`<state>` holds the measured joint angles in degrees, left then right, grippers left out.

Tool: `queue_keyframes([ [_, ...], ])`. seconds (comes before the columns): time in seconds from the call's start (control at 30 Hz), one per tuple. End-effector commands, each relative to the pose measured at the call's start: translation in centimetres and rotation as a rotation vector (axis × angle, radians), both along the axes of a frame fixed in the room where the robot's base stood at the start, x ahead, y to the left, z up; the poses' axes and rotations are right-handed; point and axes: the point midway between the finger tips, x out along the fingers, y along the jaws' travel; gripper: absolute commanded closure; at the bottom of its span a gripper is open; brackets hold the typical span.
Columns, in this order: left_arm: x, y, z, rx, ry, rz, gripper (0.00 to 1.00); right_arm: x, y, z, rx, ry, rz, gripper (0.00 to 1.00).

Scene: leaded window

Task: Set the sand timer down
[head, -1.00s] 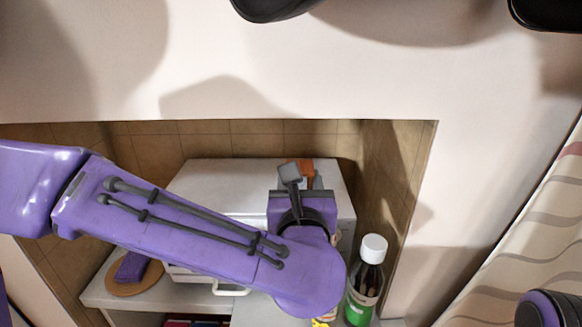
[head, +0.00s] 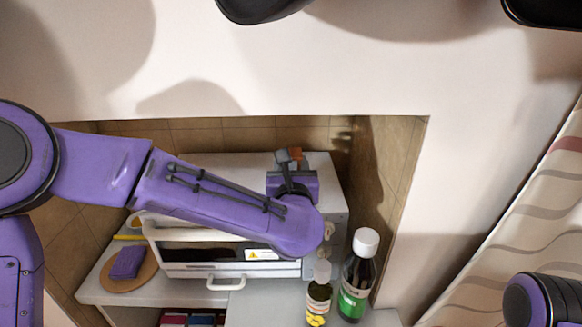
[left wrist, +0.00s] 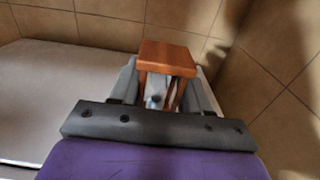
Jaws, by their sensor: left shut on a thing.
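The sand timer (left wrist: 167,60) has a reddish-brown wooden frame with a square end plate. In the left wrist view it stands between the two grey fingers of my left gripper (left wrist: 165,88), which is shut on it. The glass inside is mostly hidden. In the head view, only a small brown part of the sand timer (head: 296,153) shows beside my left gripper (head: 287,160), over the back right of the white oven's top (head: 230,170). I cannot tell whether the timer touches that top. My right gripper is out of view.
The oven stands in a tiled niche (head: 200,138), with the right wall close to the timer. A dark bottle with a white cap (head: 357,275) and a smaller bottle (head: 319,295) stand in front. A purple sponge (head: 128,262) lies on a round board (head: 105,283). The oven's top left is clear.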

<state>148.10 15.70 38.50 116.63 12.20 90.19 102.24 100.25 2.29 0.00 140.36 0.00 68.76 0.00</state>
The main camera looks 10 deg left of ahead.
Motion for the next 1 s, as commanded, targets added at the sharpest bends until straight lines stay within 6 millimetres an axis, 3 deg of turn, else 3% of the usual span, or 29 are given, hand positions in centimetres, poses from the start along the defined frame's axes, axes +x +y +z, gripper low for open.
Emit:
queue_keyframes([
  [0.17,0.0,0.0,-0.5,-0.002,-0.001,0.001,0.89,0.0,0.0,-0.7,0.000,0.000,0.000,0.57],
  [0.2,0.0,0.0,-0.4,-0.002,-0.001,0.001,0.47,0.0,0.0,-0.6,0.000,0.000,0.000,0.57],
  [0.27,0.0,0.0,-0.3,-0.001,0.000,0.000,0.28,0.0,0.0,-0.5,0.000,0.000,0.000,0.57],
  [0.67,-0.4,-0.1,0.1,0.000,0.000,-0.001,0.28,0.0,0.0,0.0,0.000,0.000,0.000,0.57],
  [1.0,-8.6,-2.5,-0.3,-0.002,-0.004,-0.002,0.28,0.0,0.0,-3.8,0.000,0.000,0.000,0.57],
])
